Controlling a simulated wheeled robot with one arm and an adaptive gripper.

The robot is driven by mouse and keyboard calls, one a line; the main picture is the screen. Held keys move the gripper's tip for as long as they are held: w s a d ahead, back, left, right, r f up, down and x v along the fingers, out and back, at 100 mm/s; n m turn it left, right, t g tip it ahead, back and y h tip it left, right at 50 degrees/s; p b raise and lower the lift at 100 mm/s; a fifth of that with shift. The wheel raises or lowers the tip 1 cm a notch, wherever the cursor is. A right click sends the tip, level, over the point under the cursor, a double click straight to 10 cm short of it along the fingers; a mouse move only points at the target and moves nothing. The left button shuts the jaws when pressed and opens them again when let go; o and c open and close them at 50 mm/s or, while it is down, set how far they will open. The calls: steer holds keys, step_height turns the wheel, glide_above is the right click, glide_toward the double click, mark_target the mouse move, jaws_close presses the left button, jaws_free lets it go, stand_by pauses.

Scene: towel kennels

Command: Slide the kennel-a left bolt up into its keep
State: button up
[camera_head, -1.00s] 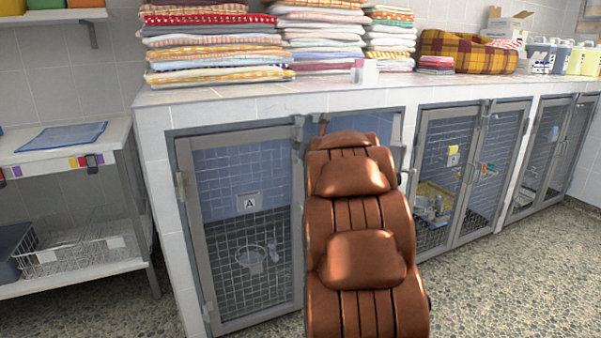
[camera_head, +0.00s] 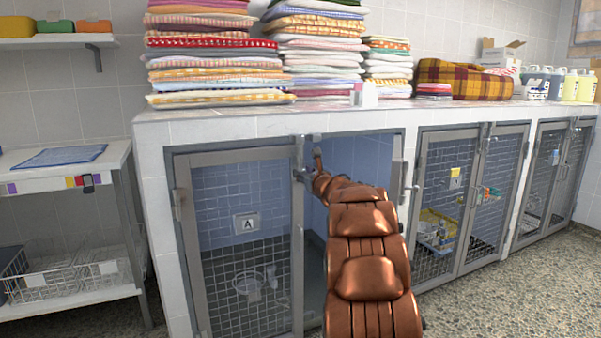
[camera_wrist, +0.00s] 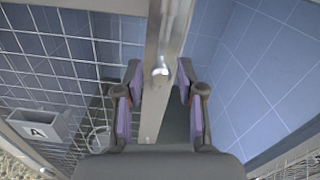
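Kennel-a's left door (camera_head: 245,230) is a grey mesh leaf marked A, standing closed across the left half of the opening. Its inner stile (camera_wrist: 158,112) shows as a pale vertical bar in the wrist view. A shiny rounded metal piece, seemingly the left bolt's knob (camera_wrist: 161,71), sits on that stile; its height relative to the keep cannot be told. My gripper (camera_wrist: 160,98) is open, with one purple-padded finger on each side of the stile and gaps beside it. In the head view my arm largely hides the gripper near the stile's top.
Kennel-a's right half is open, its door edge (camera_head: 398,172) seen at the right of the opening. The A sign (camera_wrist: 38,124) is left of my gripper. Folded towels (camera_head: 215,60) stack on the counter (camera_head: 200,113) above. A shelf unit (camera_head: 70,185) stands left.

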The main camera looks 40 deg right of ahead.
steer(key=shift+x, duration=0.8)
steer(key=shift+w+d, duration=0.2)
steer(key=shift+w, duration=0.35)
steer(key=shift+c, duration=0.2)
jaws_close()
